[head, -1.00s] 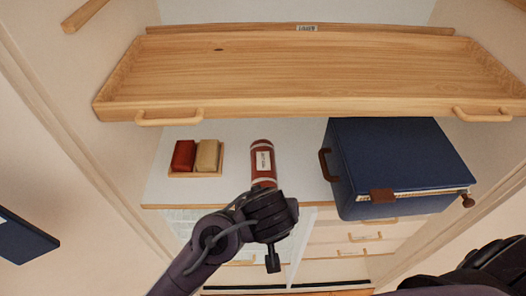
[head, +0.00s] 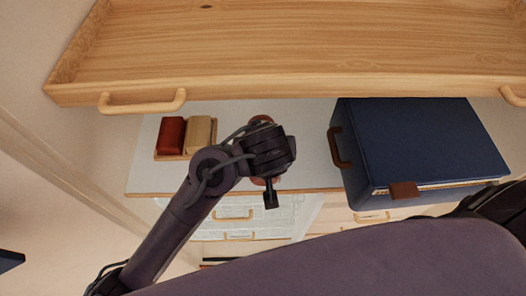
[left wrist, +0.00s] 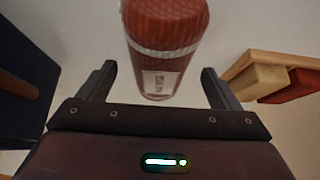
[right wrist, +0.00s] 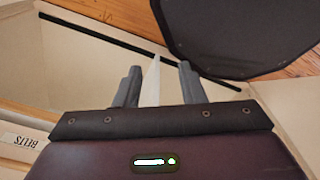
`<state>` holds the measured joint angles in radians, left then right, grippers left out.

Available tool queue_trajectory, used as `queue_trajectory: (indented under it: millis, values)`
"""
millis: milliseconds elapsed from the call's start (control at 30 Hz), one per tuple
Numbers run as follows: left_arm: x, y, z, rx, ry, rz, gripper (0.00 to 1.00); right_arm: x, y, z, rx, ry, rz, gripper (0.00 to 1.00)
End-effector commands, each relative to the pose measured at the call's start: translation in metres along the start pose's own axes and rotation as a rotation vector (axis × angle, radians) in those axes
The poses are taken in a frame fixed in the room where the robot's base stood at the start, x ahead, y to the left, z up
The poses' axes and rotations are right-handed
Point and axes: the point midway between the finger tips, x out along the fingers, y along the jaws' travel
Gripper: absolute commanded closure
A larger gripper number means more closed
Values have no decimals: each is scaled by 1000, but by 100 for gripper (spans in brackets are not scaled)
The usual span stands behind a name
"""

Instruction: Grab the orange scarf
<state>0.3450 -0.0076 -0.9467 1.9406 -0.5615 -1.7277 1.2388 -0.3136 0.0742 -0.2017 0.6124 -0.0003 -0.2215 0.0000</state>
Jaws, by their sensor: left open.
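A reddish-orange roll with white bands and a label (left wrist: 165,40), which looks like the orange scarf, stands out in the left wrist view. In the head view it lies on the white surface under the wooden tray, mostly hidden behind my left wrist; a bit of it shows (head: 260,119). My left gripper (left wrist: 158,72) is open, with the roll's near end in line with the gap between its fingers. I cannot tell how deep the roll sits between them. My right gripper (right wrist: 158,68) is partly open and empty, away from the roll.
A wooden tray with handles (head: 290,85) overhangs the surface. A navy box (head: 415,140) stands right of the roll. A red block (head: 171,136) and a tan block (head: 199,135) sit on a small wooden tray to the left. Drawers (head: 235,225) are below. A "BELTS" label (right wrist: 20,142) shows in the right wrist view.

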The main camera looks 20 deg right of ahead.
Motion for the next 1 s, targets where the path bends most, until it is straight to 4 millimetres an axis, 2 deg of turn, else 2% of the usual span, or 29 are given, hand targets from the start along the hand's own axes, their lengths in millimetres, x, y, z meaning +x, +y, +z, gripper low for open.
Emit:
queue_trajectory:
  millis: [33, 133, 300, 467, 867, 1000]
  values:
    - [13, 0, 3, -1, 1, 1, 14, 13, -2, -2, 0, 3, -2, 64]
    - [21, 0, 2, 0, 1, 1, 14, 20, -2, -8, 0, 13, -2, 64]
    - [24, 0, 0, 0, 1, 1, 14, 21, 2, -22, 0, 33, 3, 64]
    - [24, 0, 0, 0, 0, 1, 14, 20, 6, -21, -1, 33, 7, 64]
    - [24, 0, 0, 0, 0, 1, 66, 20, 10, -12, 0, 20, 12, 64]
    - [23, 0, 0, 0, 0, 1, 66, 20, 10, -12, 0, 20, 12, 64]
